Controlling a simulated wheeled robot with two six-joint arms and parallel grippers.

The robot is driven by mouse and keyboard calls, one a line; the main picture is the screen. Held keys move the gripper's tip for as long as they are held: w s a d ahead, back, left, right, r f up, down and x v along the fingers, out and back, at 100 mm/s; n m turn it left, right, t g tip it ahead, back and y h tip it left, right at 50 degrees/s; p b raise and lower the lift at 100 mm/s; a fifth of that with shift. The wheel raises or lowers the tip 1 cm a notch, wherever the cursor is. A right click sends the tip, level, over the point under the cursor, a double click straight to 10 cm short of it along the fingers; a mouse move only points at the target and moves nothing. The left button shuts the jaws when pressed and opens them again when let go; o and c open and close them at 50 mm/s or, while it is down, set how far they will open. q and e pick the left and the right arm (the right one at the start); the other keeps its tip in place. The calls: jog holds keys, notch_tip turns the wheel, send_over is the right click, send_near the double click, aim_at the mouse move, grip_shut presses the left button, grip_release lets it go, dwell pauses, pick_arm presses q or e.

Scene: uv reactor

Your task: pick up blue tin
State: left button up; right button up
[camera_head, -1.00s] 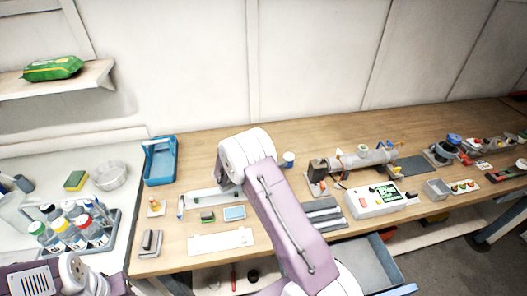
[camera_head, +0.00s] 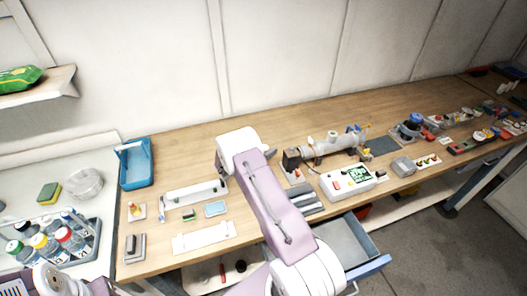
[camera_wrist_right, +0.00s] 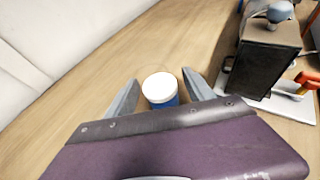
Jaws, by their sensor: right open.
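The blue tin (camera_wrist_right: 162,91), with a white lid and a blue side, stands on the wooden bench in the right wrist view. My right gripper (camera_wrist_right: 160,77) is open, with one finger on each side of the tin. The tin's lower part is hidden behind the gripper body, and I cannot tell whether the fingers touch it. In the head view my right arm covers the tin and the fingertips. Only part of my left arm shows at the lower left of the head view; its gripper is out of sight.
A black block on a white base (camera_wrist_right: 267,60) stands close to the right of the gripper. In the head view, a grey tube apparatus (camera_head: 328,147) and a white control box (camera_head: 346,182) are right of my arm. A blue tray (camera_head: 136,172) is at left. An open drawer (camera_head: 374,268) juts out.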

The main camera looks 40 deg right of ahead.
grip_shut()
notch_tip(320, 180, up, 10)
jog(key=shift+r+b, duration=0.1)
jog(key=shift+b, duration=0.4)
